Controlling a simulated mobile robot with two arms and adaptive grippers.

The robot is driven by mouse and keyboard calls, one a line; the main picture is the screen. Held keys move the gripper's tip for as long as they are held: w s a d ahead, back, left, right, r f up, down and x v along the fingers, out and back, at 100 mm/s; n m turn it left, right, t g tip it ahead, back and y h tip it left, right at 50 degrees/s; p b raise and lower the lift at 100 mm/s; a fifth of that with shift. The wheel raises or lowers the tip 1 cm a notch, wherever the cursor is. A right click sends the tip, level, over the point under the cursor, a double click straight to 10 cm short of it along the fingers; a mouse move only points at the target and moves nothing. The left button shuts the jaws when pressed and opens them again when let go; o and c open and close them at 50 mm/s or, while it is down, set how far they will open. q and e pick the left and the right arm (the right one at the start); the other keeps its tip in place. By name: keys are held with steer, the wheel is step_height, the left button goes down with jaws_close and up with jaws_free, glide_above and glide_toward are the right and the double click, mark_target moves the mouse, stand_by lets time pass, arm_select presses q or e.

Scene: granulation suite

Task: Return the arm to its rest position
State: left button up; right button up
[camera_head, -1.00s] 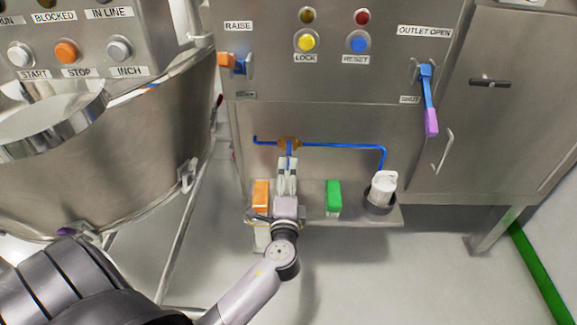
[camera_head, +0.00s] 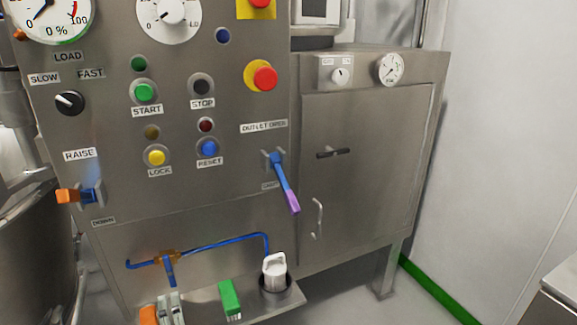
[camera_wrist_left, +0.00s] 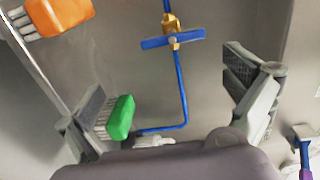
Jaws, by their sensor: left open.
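My left gripper (camera_head: 170,304) shows at the bottom edge of the head view, below a brass valve (camera_head: 167,257) with a blue handle on a blue pipe. In the left wrist view my left gripper (camera_wrist_left: 165,78) has its two fingers wide apart with nothing between them. The brass valve (camera_wrist_left: 171,24) and its blue handle (camera_wrist_left: 172,40) lie ahead of the fingers, apart from them. Most of the left arm is out of frame. My right gripper is in neither view.
A steel shelf (camera_head: 254,309) holds a green brush (camera_head: 230,298), an orange brush (camera_head: 148,315) and a white-handled container (camera_head: 274,268). Above is a control panel with an orange-tipped lever (camera_head: 78,195) and a purple-tipped outlet lever (camera_head: 285,184). A steel vessel (camera_head: 38,245) stands left.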

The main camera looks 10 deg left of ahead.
arm_select(q)
steer(key=s+d+f+n+g+h, duration=0.25)
steer(key=s+f, duration=0.25)
steer(key=f, duration=0.4)
steer(key=s+d+f+n+g+h, duration=0.15)
steer(key=s+f+g, duration=0.3)
steer(key=f, duration=0.45)
steer(key=s+d+f+n+g+h, duration=0.1)
steer(key=s+f+n+g+h, duration=0.15)
steer(key=s+f, duration=0.45)
steer(key=s+d+f+n+g+h, duration=0.3)
steer(key=s+d+f, duration=0.2)
steer(key=s+f, duration=0.15)
steer(key=s+a+f+p, duration=0.1)
steer(key=s+p, duration=0.7)
steer(key=s, duration=0.1)
steer(key=s+a+f+g+p, duration=0.1)
steer(key=s+a+f+p, duration=0.1)
steer(key=s+p, duration=0.6)
steer(key=shift+s+p, duration=0.4)
steer(key=shift+s, duration=0.1)
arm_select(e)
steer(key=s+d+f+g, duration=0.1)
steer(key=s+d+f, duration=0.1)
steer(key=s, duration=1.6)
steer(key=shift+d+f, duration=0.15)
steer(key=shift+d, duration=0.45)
